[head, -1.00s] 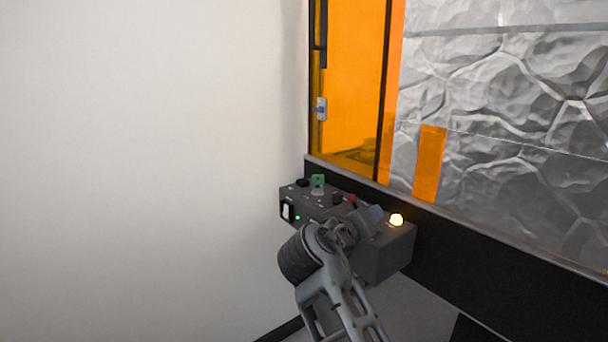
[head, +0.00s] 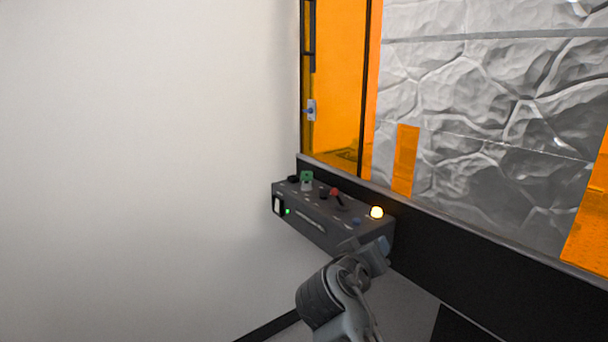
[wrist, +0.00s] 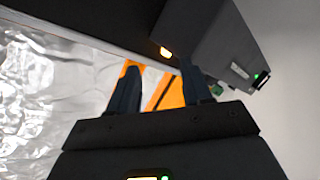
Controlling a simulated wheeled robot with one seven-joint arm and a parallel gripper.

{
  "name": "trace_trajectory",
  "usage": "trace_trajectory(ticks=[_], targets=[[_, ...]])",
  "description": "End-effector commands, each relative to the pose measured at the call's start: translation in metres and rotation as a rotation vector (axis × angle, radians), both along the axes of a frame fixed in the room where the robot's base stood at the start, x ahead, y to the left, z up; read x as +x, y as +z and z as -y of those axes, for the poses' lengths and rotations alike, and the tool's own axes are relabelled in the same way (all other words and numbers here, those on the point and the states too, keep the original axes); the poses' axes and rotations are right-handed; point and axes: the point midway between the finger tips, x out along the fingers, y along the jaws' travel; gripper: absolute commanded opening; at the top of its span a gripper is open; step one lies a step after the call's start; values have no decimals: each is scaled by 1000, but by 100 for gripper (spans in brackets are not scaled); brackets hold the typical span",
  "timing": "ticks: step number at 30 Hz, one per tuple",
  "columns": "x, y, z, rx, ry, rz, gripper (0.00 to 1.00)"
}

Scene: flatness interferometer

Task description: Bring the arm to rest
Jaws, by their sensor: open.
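My gripper shows in the wrist view (wrist: 163,90) with its two dark fingers apart and nothing between them. In the head view my arm comes up from the bottom edge, with the blue-grey finger end (head: 377,255) in front of the lower right part of the control box. The control box (head: 315,222) is dark grey, fixed at the front of the machine. The fingers themselves are mostly hidden behind my wrist there, and I cannot tell their exact distance from the box.
A plain pale wall (head: 130,170) fills the left.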

Motion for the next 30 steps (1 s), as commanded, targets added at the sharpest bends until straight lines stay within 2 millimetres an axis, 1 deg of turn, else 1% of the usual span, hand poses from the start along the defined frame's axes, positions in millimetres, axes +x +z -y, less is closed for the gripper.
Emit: trace_trajectory(ticks=[1,5,8,11,12,14,15,17,18,20,21,23,25,26,27,29,30], targets=[[-6,-11,2,6,12,-11,49],[-22,-36,4,25,53,-31,49],[-40,-60,7,46,89,-48,49],[-66,-89,10,77,136,-69,49],[-79,-101,12,93,156,-77,49],[-101,-119,15,119,189,-89,49],[-116,-130,16,137,208,-95,49],[-139,-143,19,167,236,-101,49],[-154,-151,21,186,253,-103,49],[-178,-161,23,215,277,-106,49],[-194,-166,25,234,291,-106,49],[-218,-172,28,264,310,-105,49],[-247,-177,31,300,329,-101,49],[-259,-178,32,314,337,-98,49],[-276,-179,34,333,345,-95,49],[-300,-178,38,362,357,-87,49],[-316,-176,39,382,363,-81,49]])
